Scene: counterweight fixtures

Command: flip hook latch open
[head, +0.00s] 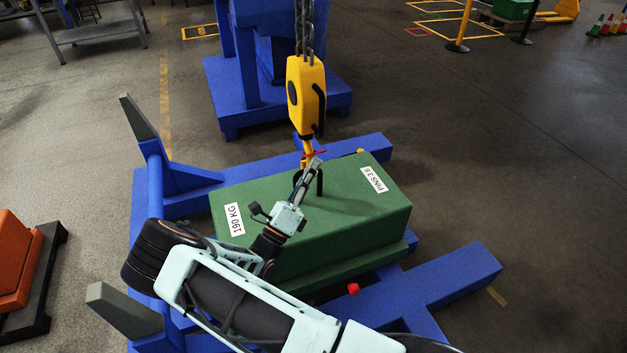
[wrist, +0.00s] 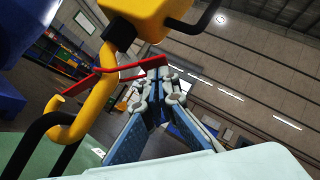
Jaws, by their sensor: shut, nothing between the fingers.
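The yellow hook (head: 308,146) hangs under a yellow hook block (head: 304,88) over the green counterweight (head: 345,225). In the wrist view the hook (wrist: 101,100) curves around a black lifting loop (wrist: 30,145). The red latch (head: 320,153) shows as thin red bars in the wrist view (wrist: 85,83), running from beside the hook's shank towards my fingertips. My gripper (wrist: 155,77) is shut and empty, its tips close beside the latch. I cannot tell whether they touch. In the head view my gripper (head: 316,163) is just below the hook, above the counterweight.
The counterweight rests on a blue frame (head: 455,275) with upright posts at left. A chain (head: 304,30) rises from the block. A blue stand (head: 245,108) is behind. An orange block (head: 12,255) on a dark pallet is at far left. Open floor lies to the right.

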